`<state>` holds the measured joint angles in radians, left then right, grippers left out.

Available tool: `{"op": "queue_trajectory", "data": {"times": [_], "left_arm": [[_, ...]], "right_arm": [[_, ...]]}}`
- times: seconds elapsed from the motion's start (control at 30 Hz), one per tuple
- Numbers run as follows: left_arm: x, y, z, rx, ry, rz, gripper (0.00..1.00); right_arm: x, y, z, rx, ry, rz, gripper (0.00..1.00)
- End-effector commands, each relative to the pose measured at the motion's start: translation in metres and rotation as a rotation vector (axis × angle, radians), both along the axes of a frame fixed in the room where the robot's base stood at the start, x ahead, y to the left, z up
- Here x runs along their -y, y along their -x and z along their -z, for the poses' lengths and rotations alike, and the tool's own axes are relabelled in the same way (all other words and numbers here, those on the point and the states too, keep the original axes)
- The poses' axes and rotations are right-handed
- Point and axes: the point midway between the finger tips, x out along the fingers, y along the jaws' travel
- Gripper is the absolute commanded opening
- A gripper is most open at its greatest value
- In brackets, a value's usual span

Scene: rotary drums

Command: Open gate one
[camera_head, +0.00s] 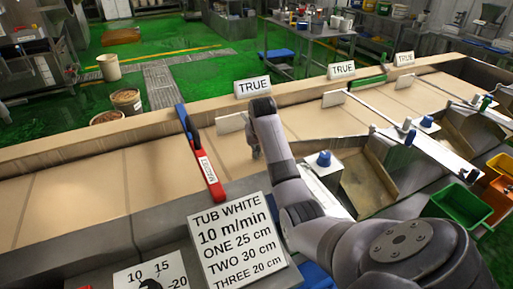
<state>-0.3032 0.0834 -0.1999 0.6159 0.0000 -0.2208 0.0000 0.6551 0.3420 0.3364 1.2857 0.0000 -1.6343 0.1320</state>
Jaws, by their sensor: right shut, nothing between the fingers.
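A conveyor belt (100,185) runs across the view. Along it stand white plates, the nearest (230,123) just left of my right gripper. A blue knob (323,158) sits on a white bar, largely hidden by my right arm, at the nearest side chute (368,185). No number marks it, so I cannot tell whether it is gate one. More blue knobs (410,138) and long white bars lie farther right. My right gripper (255,154) points down over the belt, small and mostly behind my wrist. It is shut and empty, apart from the knob. My left gripper is out of view.
A red bar (206,172) with a blue end, labelled MASTER, lies across the belt at left. A sign (239,240) lists TUB WHITE and distances. Several TRUE signs (253,87) line the far rail. Green (459,207) and orange tubs stand at right. The left belt is clear.

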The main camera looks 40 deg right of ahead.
Motion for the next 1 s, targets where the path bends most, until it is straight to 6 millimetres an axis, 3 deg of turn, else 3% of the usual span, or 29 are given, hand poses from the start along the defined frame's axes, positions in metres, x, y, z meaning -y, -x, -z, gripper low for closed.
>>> {"op": "queue_trajectory", "data": {"times": [0.23,0.6,1.0], "left_arm": [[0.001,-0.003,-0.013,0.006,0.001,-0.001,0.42],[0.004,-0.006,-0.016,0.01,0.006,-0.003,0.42],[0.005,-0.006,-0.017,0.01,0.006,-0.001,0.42]], "right_arm": [[0.01,-0.015,0.048,-0.004,-0.004,0.0,0.0],[0.03,-0.044,0.046,0.0,0.0,0.001,0.0],[0.032,-0.048,0.046,0.001,0.0,0.0,0.0]]}}
